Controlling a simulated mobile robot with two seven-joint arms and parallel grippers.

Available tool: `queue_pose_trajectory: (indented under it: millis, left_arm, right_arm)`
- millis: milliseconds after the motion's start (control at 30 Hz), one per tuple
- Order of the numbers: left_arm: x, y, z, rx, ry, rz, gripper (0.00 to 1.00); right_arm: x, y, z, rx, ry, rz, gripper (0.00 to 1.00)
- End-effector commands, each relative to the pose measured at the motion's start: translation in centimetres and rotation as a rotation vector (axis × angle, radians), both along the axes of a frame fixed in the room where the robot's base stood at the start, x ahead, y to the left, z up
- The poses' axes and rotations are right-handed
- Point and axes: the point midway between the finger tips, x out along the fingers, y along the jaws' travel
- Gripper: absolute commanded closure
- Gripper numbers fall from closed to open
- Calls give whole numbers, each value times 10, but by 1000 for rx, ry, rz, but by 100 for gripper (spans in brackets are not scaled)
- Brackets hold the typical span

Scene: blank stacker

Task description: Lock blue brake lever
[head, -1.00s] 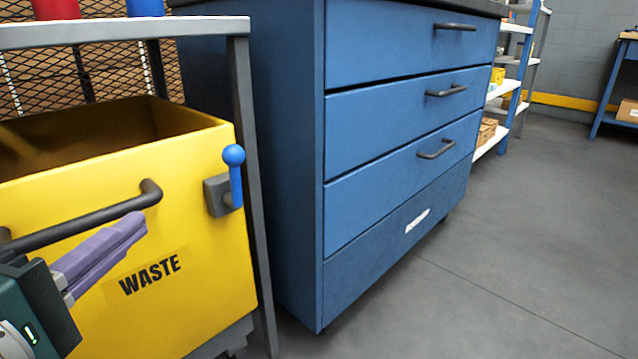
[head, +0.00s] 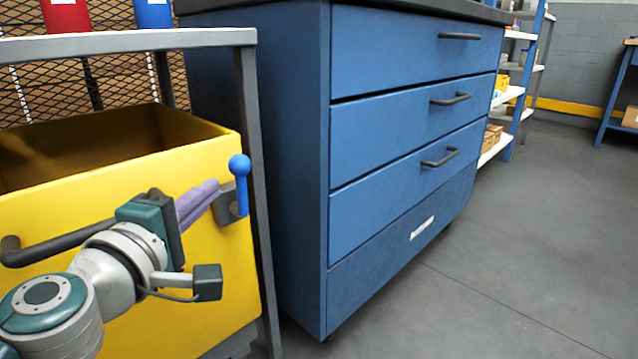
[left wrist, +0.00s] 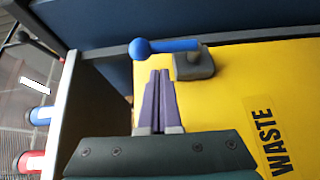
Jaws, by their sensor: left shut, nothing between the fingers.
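The blue brake lever (head: 241,188) is on the right end of the yellow waste bin's front face. It stands upright with its round knob at the top, on a grey mounting block (head: 224,206). My left gripper (head: 214,188) is shut and empty, its purple fingers pointing at the lever from the left. In the left wrist view the lever (left wrist: 172,46) lies just beyond the fingertips (left wrist: 159,72), with a small gap seeming to remain. The grey block (left wrist: 194,64) is to the right of the fingertips there. My right gripper is not in view.
The yellow bin (head: 200,285) has a dark handle (head: 60,243) on its front. A grey table frame (head: 256,180) stands close to the right of the lever, with a blue drawer cabinet (head: 290,170) beyond. Open floor (head: 500,270) lies to the right.

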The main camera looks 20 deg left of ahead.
Motion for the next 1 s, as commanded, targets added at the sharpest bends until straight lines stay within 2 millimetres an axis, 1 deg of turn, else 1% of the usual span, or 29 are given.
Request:
queue_pose_trajectory:
  millis: [100, 200, 600, 667, 833, 1000]
  left_arm:
    - [10, -7, -1, -1, -1, 0, 100]
    - [14, -10, -1, -1, -1, 0, 100]
    - [15, -10, 0, 2, 1, 1, 100]
    - [15, -10, 1, 3, 6, 1, 100]
    - [14, -11, 6, 16, 37, 1, 100]
    - [14, -11, 4, 24, 58, 1, 100]
  right_arm:
    - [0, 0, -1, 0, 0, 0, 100]
    - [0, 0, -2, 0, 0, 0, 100]
    - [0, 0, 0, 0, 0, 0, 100]
    - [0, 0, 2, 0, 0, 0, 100]
    - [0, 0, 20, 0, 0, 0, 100]
    - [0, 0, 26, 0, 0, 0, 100]
